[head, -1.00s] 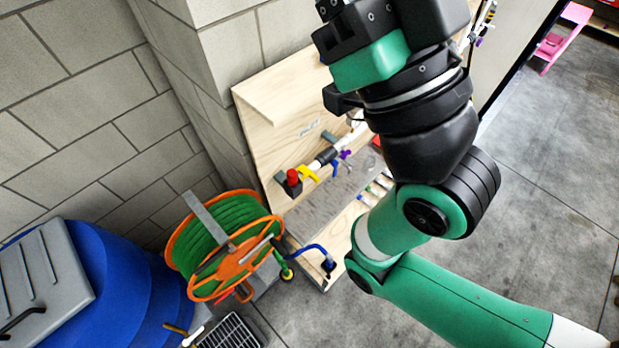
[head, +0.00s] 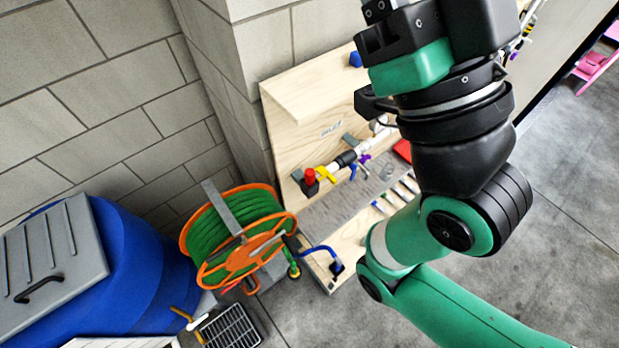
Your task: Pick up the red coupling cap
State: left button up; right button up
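A small red cap (head: 310,176) sits on a dark fitting at the left end of the pipe assembly on the wooden bench. I cannot tell for sure that it is the coupling cap. My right arm comes in from the lower right and rises in front of the bench, hiding its right part. The wrist stands near the top of the picture, well above and to the right of the red cap, apart from it. The gripper's fingertips are cut off by the top edge. My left arm is not in view.
The wooden bench (head: 293,97) carries a pipe with yellow, blue and purple handles. A green hose on an orange reel (head: 237,237) stands left of it. A blue barrel (head: 150,275) with a grey lid is further left. Grey floor (head: 565,200) is clear at right.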

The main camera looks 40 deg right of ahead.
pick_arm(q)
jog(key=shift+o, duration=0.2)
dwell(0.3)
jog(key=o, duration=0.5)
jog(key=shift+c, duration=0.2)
